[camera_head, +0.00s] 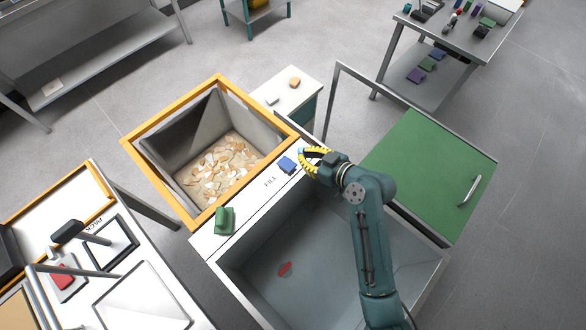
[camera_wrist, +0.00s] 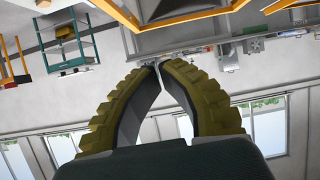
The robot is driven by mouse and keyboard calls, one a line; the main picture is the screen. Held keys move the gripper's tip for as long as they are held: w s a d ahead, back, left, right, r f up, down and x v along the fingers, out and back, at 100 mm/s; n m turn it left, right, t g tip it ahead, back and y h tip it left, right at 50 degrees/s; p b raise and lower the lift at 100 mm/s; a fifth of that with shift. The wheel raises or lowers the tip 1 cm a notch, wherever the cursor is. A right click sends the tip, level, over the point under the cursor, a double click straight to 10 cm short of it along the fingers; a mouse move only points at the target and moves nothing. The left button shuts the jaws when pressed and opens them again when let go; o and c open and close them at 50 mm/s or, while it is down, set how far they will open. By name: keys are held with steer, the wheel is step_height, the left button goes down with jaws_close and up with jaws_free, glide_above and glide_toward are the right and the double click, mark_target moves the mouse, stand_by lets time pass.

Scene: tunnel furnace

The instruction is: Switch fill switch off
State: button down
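The fill switch (camera_head: 287,164) is a small blue block on the white panel, beside the printed word FILL (camera_head: 270,182). My gripper (camera_head: 302,155), with yellow ribbed fingers, is just to the right of the switch in the head view. I cannot tell whether it touches the switch. In the wrist view the two curved fingers (camera_wrist: 158,66) meet at their tips, with an empty gap lower down between them. The switch cannot be made out in the wrist view.
A green block (camera_head: 225,220) sits on the same panel. An orange-rimmed bin (camera_head: 130,143) of pale chips lies behind the panel. A grey basin (camera_head: 300,255) with a small red piece (camera_head: 285,269) is in front. A green lid (camera_head: 425,170) with a handle is at right.

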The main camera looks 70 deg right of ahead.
step_height(320, 180, down, 4)
steer(key=s, duration=0.3)
steer(key=b, duration=0.2)
glide_above(293, 164)
steer(key=f, duration=0.4)
steer(key=shift+w+d+f, duration=0.1)
steer(key=shift+w+f, duration=0.2)
steer(key=f, duration=0.3)
steer(key=shift+s+f+m, duration=0.2)
steer(key=shift+s+m, duration=0.1)
steer(key=shift+s, duration=0.1)
steer(key=shift+f, duration=0.15)
